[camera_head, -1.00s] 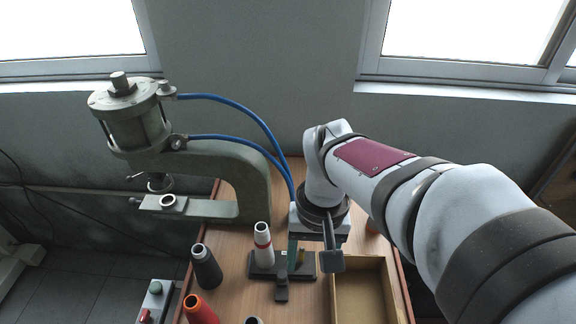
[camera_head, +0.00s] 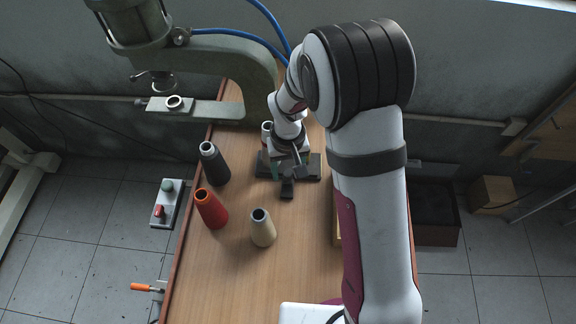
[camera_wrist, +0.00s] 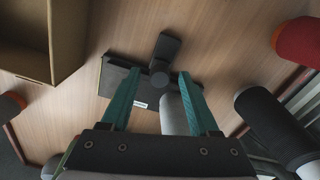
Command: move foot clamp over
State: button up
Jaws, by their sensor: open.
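The foot clamp appears to be the small black piece (camera_head: 287,189) at the front edge of a dark base plate (camera_head: 311,172) on the wooden table. In the wrist view, the black piece (camera_wrist: 166,46) has a round knob behind it, and the plate (camera_wrist: 118,79) lies below my fingers. My gripper (camera_head: 290,168) is over the plate, pointing down. Its teal fingers (camera_wrist: 158,80) are apart, one on each side of the clamp's knob end, with nothing visibly held. A pale cone (camera_wrist: 173,114) stands close to the right finger; in the head view my wrist hides most of it.
Black (camera_head: 214,165), red (camera_head: 210,210) and cream (camera_head: 263,230) cones stand on the table's left and front. An open wooden box (camera_wrist: 66,48) lies beside the plate, mostly hidden by my arm in the head view. A green press (camera_head: 215,55) stands behind left.

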grip_shut()
dwell(0.3)
dwell(1.1)
